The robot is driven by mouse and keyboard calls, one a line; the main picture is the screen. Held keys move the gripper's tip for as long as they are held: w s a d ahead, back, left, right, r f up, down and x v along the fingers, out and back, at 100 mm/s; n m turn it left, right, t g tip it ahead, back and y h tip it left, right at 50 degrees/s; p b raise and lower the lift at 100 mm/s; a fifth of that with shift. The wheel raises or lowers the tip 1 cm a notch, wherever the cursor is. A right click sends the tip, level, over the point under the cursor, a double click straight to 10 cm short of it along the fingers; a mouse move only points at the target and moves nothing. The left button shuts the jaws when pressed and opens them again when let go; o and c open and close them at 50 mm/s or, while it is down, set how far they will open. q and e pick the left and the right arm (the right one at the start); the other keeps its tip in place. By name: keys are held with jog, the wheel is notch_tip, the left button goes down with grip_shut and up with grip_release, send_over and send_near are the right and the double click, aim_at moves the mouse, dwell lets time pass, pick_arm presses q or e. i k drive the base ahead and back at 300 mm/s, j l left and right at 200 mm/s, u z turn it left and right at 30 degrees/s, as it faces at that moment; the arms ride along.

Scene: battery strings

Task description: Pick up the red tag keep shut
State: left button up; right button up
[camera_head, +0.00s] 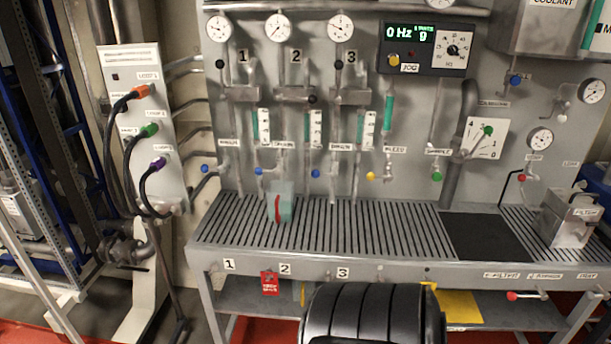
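A small red tag (269,284) with white lettering hangs below the front edge of the grey bench (215,255), between the labels 1 and 2. The lettering is too small to read surely. Nothing touches the tag in this view. Neither of my grippers shows in the head view.
A clear greenish container (286,200) with a red strip stands on the slatted bench top. Yellow sheets (458,306) lie on the lower shelf. A black ribbed shape (372,315) fills the bottom middle. A metal box (570,217) stands at right; a cable panel (140,125) at left.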

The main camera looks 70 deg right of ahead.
aim_at(271, 288)
jog(key=z, duration=2)
